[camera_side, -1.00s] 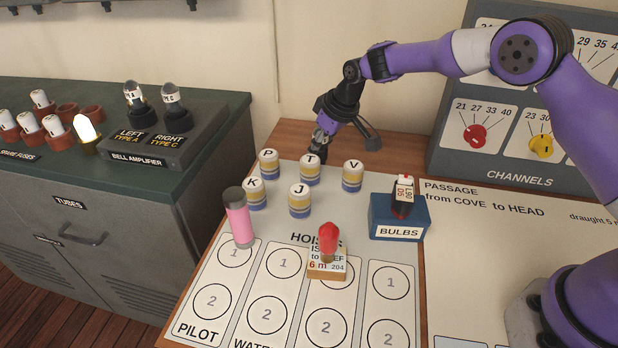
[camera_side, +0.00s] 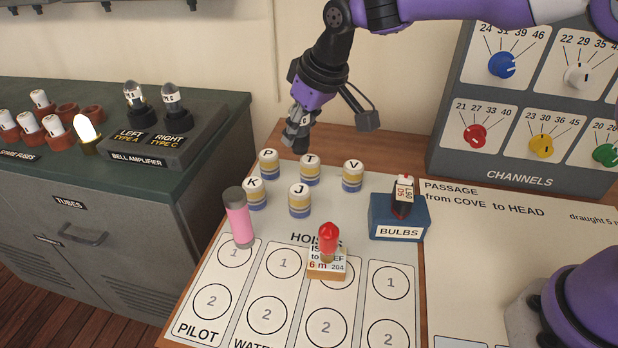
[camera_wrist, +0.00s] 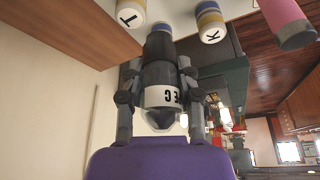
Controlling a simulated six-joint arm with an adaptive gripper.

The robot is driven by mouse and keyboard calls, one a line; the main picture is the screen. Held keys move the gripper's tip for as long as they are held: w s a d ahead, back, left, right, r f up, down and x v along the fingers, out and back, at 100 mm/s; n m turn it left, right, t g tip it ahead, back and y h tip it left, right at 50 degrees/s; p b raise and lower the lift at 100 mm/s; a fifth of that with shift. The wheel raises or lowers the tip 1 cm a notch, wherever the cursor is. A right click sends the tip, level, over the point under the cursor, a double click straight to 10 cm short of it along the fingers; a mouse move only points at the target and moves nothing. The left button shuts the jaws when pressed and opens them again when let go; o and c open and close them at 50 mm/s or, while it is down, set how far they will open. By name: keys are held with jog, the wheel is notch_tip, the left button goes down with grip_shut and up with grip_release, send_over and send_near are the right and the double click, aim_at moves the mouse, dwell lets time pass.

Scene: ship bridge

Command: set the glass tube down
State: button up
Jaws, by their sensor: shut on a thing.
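The glass tube (camera_wrist: 161,97) is clasped between the two fingers of my gripper (camera_wrist: 158,75), which also shows in the side view (camera_side: 298,130). The tube has a dark base, a white band with a partly visible label ending in C, and a clear glass end. In the wrist view its base points toward the letter cylinders. In the side view the dark base hangs downward, behind and above the cylinders P (camera_side: 268,163) and T (camera_side: 310,168). It appears to be in the air; the fingers hide most of the tube there.
Cylinders K (camera_side: 256,194), J (camera_side: 300,201) and V (camera_side: 352,176) stand near the hoist board's (camera_side: 245,278) back. A pink cylinder (camera_side: 239,220), a red-topped piece (camera_side: 328,240) and the BULBS box (camera_side: 398,218) are nearby. The bell amplifier (camera_side: 160,147) holds two tubes at left.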

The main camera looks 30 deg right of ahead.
jog(key=r, duration=0.2)
jog(key=a+r, duration=0.1)
jog(key=r, duration=0.3)
jog(key=shift+s+a+r, duration=0.15)
jog(key=shift+s, duration=0.2)
jog(key=s+a+n+g+y, duration=0.2)
jog(key=s+a+n+g, duration=0.1)
jog(key=s+a+n, duration=0.9)
jog(key=s+a+n+g+y, duration=0.15)
jog(key=s+a+n, duration=0.5)
jog(key=s, duration=0.85)
jog(key=shift+m+g+h, duration=0.25)
jog(key=shift+m+g, duration=0.1)
jog(key=shift+m, duration=0.5)
jog(key=w+f, duration=0.5)
jog(key=f, duration=0.1)
jog(key=w+f, duration=0.6)
jog(key=shift+w+d, duration=0.15)
jog(key=shift+w, duration=0.05)
jog(key=shift+w+f, duration=0.15)
jog(key=shift+w, duration=0.05)
jog(key=shift+f, duration=1.95)
jog(key=shift+f, duration=0.1)
